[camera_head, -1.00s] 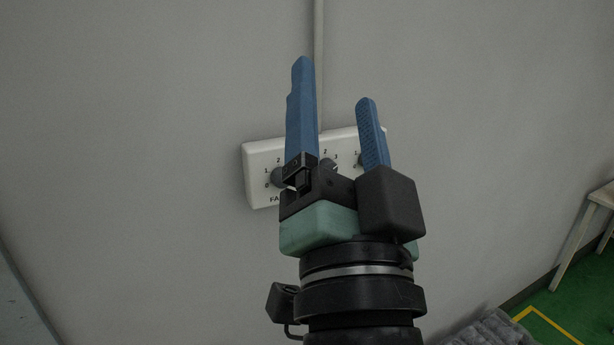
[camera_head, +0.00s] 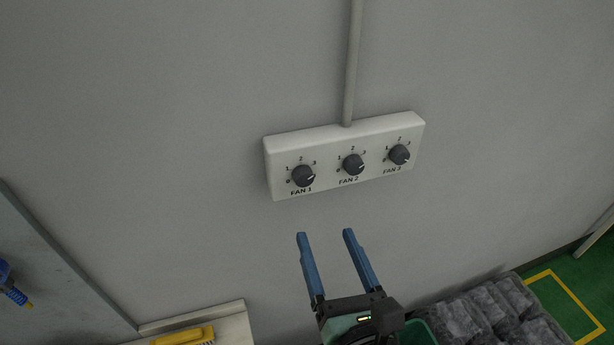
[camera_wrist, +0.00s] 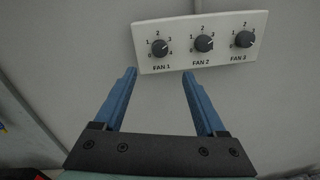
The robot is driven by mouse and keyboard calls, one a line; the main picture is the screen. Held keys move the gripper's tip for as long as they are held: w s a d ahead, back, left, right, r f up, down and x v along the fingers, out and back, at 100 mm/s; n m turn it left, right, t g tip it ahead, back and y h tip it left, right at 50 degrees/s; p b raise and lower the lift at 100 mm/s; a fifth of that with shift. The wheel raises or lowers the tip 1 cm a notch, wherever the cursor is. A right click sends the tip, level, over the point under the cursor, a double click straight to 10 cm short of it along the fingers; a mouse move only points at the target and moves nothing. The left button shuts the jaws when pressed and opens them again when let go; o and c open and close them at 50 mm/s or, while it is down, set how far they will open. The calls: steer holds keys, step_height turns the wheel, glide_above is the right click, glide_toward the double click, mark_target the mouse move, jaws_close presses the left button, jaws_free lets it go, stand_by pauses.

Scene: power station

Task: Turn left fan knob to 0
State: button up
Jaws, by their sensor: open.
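The left fan knob (camera_head: 303,176), labelled FAN 1, is a round black dial on a white wall panel (camera_head: 330,138). Its white mark seems to point to the right, past the 3, away from the 0 at left. It also shows in the wrist view as the left dial (camera_wrist: 160,47). My gripper (camera_head: 324,233) is open and empty, below the panel in the head view. Its two blue fingers point up toward the panel. In the wrist view my gripper (camera_wrist: 159,72) has its fingertips below FAN 1, one on each side, apart from the knob.
FAN 2 (camera_head: 353,164) and FAN 3 (camera_head: 399,154) knobs sit to the right on the same panel. A grey pipe (camera_head: 352,60) runs up from it. A yellow brush (camera_head: 185,338) and grey bundles (camera_head: 480,315) lie low. The wall around the panel is clear.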

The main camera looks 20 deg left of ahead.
mark_target(305, 181)
steer(key=p+x, duration=0.3)
steer(key=x, duration=0.7)
steer(key=shift+w+a+r, duration=0.15)
steer(key=shift+w+a, duration=0.1)
steer(key=shift+w, duration=0.05)
steer(key=shift+x, duration=0.9)
jaws_close()
